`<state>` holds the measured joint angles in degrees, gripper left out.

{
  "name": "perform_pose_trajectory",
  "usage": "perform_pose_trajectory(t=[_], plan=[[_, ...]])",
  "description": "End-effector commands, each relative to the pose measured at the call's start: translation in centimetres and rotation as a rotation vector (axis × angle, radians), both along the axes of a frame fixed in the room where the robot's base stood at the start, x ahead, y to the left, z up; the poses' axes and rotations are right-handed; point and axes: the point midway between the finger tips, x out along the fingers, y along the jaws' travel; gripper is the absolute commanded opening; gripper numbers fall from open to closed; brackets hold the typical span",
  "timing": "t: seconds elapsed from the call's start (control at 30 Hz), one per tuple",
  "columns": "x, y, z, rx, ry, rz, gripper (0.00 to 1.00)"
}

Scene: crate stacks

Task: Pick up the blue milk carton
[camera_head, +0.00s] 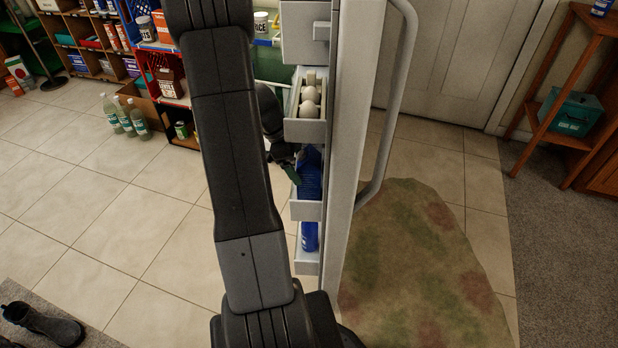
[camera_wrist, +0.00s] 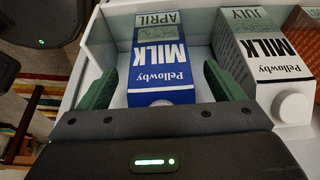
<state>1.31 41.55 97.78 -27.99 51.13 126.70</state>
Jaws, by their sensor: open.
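The blue milk carton (camera_wrist: 160,60) shows in the wrist view, marked "Pellowby MILK" and "APRIL", with a pale top panel. My gripper (camera_wrist: 162,86) is open, with one green finger on each side of the carton's near part. I cannot tell whether either finger touches it. In the head view, my gripper (camera_head: 290,168) is at a door bin that holds a blue thing (camera_head: 311,172), partly hidden by my arm.
In the head view, an egg bin (camera_head: 305,131) is above and another blue thing (camera_head: 309,237) below. A door handle (camera_head: 392,110) is at right.

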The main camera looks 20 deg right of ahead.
Motion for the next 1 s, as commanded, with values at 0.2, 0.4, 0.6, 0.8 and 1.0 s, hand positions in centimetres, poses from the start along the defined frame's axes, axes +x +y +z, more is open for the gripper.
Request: perform_pose_trajectory(t=[0.2,0.4,0.6,0.8,1.0], plan=[[-0.18,-0.47,-1.11,0.0,0.0,0.0,0.87],[-0.16,-0.45,-1.07,0.0,-0.001,0.0,0.77],[-0.16,-0.44,-1.06,0.0,-0.001,0.0,0.38],[-0.12,-0.43,-0.98,-0.001,-0.002,0.001,0.19],[-0.09,-0.43,-0.8,-0.001,-0.002,0.0,0.19]])
